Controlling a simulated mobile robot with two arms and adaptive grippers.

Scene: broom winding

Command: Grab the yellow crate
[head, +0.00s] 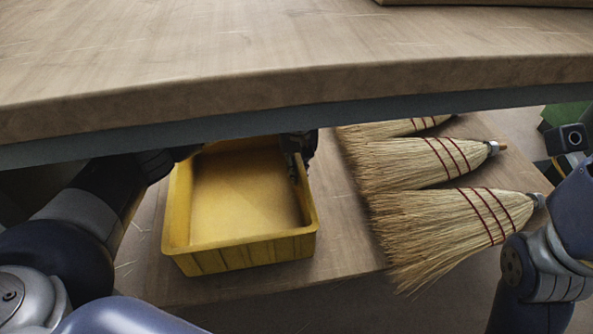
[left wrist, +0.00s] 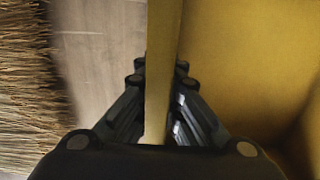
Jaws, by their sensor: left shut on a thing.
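The yellow crate (head: 247,252) sits on a lower wooden surface, below the upper tabletop, in the head view. It looks empty. My left arm reaches in behind the crate, and my left gripper (head: 297,156) is at its right wall, partly hidden by the tabletop edge. In the left wrist view, my left gripper (left wrist: 160,100) has its fingers on both sides of the crate's wall (left wrist: 162,50), shut on it. The crate's inside shows to the right there. My right arm shows at the right edge of the head view, but its fingers do not.
Several straw brooms (head: 455,220) lie right of the crate on the lower wooden surface (head: 345,255); straw also shows in the left wrist view (left wrist: 30,90). The thick upper tabletop (head: 290,60) overhangs the crate's far side. A narrow bare strip separates crate and brooms.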

